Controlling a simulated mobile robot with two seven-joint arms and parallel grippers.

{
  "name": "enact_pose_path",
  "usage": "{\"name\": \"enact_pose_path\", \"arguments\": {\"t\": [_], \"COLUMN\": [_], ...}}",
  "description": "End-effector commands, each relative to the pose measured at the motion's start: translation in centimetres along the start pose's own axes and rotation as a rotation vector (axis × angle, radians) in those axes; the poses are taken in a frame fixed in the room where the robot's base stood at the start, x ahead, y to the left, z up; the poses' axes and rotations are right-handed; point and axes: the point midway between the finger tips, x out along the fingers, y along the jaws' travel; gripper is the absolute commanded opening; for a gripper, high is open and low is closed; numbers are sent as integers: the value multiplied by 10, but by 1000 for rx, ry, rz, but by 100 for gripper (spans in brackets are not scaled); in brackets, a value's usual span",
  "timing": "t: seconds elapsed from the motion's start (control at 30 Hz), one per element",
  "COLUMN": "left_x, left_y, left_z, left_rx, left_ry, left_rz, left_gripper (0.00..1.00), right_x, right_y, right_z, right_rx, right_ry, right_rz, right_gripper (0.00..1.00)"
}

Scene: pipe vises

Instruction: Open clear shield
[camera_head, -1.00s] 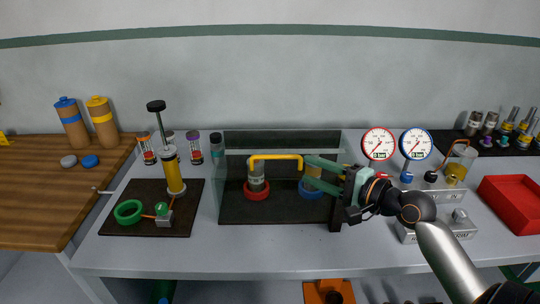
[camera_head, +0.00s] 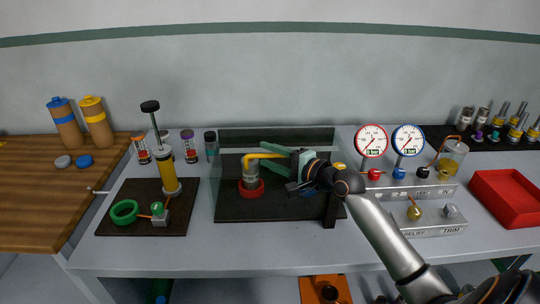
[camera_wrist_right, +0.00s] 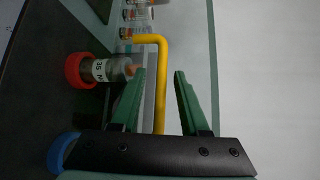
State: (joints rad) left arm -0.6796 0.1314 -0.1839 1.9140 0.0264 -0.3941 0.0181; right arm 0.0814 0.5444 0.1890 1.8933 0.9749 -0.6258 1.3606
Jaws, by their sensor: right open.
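The clear shield (camera_head: 226,203) stands over a dark base in the middle of the table, with its yellow bar handle (camera_head: 249,157) across the front. My right gripper (camera_head: 264,157) is open, its green fingers at the handle and hiding much of it. In the right wrist view the handle (camera_wrist_right: 162,85) runs between the open fingers (camera_wrist_right: 160,73); I cannot tell whether they touch it. Behind the shield a grey fitting in a red ring (camera_head: 250,189) shows. A blue ring (camera_wrist_right: 62,152) shows in the right wrist view and is hidden in the head view. My left gripper is not in view.
A hand pump (camera_head: 167,176) stands on a dark board to the left. Two gauges (camera_head: 371,141) and a valve block (camera_head: 425,219) stand to the right, near my right arm. A red tray (camera_head: 509,197) is at the far right. The table's front strip is clear.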

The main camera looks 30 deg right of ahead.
Motion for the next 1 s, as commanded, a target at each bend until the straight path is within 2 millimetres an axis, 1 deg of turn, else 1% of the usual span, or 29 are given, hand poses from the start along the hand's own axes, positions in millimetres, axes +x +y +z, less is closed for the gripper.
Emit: {"name": "enact_pose_path", "arguments": {"t": [0.13,0.17,0.53,1.0], "left_x": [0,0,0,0], "left_y": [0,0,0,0], "left_z": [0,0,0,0], "left_rx": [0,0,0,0], "left_ry": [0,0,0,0], "left_rz": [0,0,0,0], "left_gripper": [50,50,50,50], "right_x": [0,0,0,0], "right_y": [0,0,0,0], "right_z": [0,0,0,0], "right_rx": [0,0,0,0], "right_ry": [0,0,-1,-1], "right_rz": [0,0,0,1], "right_gripper": [45,42,1,0]}}
